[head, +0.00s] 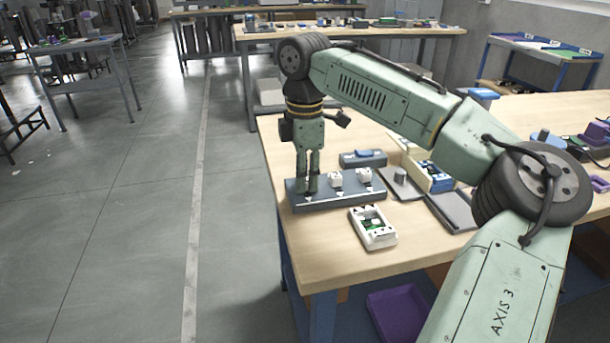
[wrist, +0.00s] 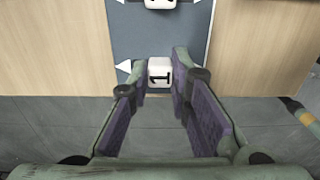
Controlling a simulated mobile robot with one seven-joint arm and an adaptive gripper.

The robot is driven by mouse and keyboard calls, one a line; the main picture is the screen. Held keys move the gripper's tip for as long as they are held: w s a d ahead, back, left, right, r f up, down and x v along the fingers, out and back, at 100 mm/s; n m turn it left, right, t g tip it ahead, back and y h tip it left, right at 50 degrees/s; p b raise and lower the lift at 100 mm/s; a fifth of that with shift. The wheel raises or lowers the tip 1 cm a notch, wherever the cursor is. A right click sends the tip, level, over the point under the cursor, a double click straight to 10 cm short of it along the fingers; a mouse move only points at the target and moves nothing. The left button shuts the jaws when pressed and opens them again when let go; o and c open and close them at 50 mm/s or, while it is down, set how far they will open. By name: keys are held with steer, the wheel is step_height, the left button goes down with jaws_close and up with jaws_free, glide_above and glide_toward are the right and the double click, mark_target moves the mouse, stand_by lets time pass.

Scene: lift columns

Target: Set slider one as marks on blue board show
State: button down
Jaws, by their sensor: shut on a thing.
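The blue board (head: 325,197) lies near the left end of the wooden table and also shows in the wrist view (wrist: 145,35). White triangle marks sit along its edge. Slider one (wrist: 160,71), a white block with a dark "1", is near the board's table-edge end. One triangle (wrist: 123,67) lies left of it in the wrist view, about level with it. My gripper (head: 308,187) points down at the board's left end; in the wrist view its fingertips (wrist: 162,75) are shut on slider one. In the head view the fingers hide slider one. Two more white sliders (head: 335,179) (head: 364,175) stand farther right.
A white case with a green inside (head: 374,228) lies in front of the board. A blue-topped grey block (head: 363,158) is behind it. A plate with a grey post (head: 400,180) and a grey tray (head: 455,210) lie to the right. The table edge is close on the left.

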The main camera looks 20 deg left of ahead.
mark_target(308, 195)
steer(key=shift+s+d+p, duration=0.4)
steer(key=shift+s+p, duration=0.1)
steer(key=shift+s, duration=0.2)
steer(key=shift+s+d, duration=0.15)
steer(key=c, duration=1.5)
jaws_free()
step_height(308, 195, up, 12)
